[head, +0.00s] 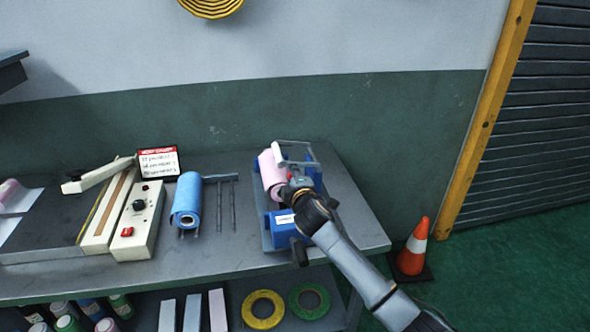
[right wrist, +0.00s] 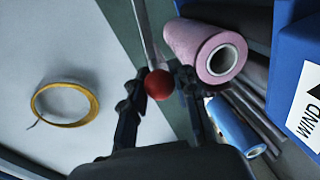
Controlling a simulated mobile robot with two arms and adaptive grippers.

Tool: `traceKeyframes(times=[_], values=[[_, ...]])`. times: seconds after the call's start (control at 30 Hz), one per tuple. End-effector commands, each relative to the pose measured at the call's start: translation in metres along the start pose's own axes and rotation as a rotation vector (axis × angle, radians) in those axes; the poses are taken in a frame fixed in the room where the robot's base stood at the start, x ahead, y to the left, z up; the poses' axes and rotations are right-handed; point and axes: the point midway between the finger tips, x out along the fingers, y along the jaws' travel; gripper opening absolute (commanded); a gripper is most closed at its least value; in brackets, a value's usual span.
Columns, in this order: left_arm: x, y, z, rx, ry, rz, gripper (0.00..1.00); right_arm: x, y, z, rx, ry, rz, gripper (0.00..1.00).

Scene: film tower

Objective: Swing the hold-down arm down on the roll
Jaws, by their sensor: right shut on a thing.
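The pink roll (head: 272,174) lies on the blue winder (head: 283,229) at the right end of the table; its hollow end shows in the right wrist view (right wrist: 219,58). A grey metal bar, which looks like the hold-down arm (head: 294,144), is raised above and beside the roll. In the right wrist view the arm (right wrist: 146,30) ends in a red ball knob (right wrist: 159,84). My right gripper (head: 297,186) is over the winder, its fingers closed around the knob (right wrist: 160,92). It hides part of the roll and winder. My left gripper is not in view.
The table (head: 222,248) also holds a blue roll (head: 187,199), metal rods (head: 226,205), a cream sealer (head: 137,226) and a red-and-white sign (head: 158,162). Tape rings (head: 262,309) lie on the shelf below. An orange cone (head: 413,249) stands at the right.

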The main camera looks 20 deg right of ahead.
Motion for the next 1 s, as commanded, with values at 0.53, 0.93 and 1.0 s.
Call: traceKeyframes(times=[0.53,0.93,1.0], values=[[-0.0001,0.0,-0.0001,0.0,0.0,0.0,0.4,0.0009,-0.0105,-0.0024,-0.072,-0.012,-0.005,0.0],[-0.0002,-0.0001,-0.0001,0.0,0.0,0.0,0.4,0.0011,-0.009,-0.0023,-0.072,-0.011,-0.003,0.52],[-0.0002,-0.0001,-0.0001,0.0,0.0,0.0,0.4,0.0011,-0.0085,-0.0022,-0.072,-0.012,-0.002,0.52]])
